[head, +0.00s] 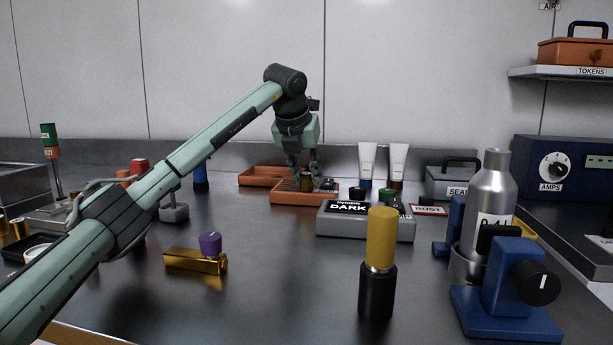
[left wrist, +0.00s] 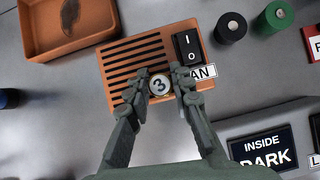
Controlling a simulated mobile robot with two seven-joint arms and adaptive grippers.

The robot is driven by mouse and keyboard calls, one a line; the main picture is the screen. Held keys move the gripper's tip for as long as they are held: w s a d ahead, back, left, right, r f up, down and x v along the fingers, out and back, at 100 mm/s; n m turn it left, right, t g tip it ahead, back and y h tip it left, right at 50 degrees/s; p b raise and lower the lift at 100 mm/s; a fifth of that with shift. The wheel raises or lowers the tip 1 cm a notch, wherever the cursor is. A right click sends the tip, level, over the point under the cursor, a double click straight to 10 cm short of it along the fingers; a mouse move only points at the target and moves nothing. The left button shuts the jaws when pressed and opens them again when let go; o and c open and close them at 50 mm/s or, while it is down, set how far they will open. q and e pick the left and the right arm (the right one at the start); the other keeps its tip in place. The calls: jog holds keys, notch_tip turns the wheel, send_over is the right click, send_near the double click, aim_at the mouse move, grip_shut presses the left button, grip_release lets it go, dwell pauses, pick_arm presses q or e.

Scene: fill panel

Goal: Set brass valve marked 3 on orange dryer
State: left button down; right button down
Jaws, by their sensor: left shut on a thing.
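The brass valve (left wrist: 159,85) shows a round white top marked 3 in the left wrist view. My left gripper (left wrist: 161,78) is shut on it, one finger on each side. In the head view the gripper (head: 306,172) points down, with the small dark brass valve (head: 306,185) between its fingertips. The orange dryer (left wrist: 121,55) lies right under the valve, with black slots, a black rocker switch (left wrist: 187,47) and a partly hidden label ending in "AN". The dryer (head: 290,198) also shows in the head view. Whether the valve touches the dryer is unclear. My right gripper is not in view.
An orange tray (head: 258,181) stands behind the dryer. A grey box marked "INSIDE DARK" (head: 345,228), dark spools (left wrist: 232,27) and white tubes (head: 366,160) stand to its right. A brass block with a purple knob (head: 190,262) and a gold-and-black cylinder (head: 378,285) stand nearer.

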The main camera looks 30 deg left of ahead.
pick_arm(q)
jog(key=c, duration=1.3)
grip_release()
jog(key=shift+c, duration=0.2)
jog(key=v, duration=1.2)
jog(key=shift+r, duration=0.1)
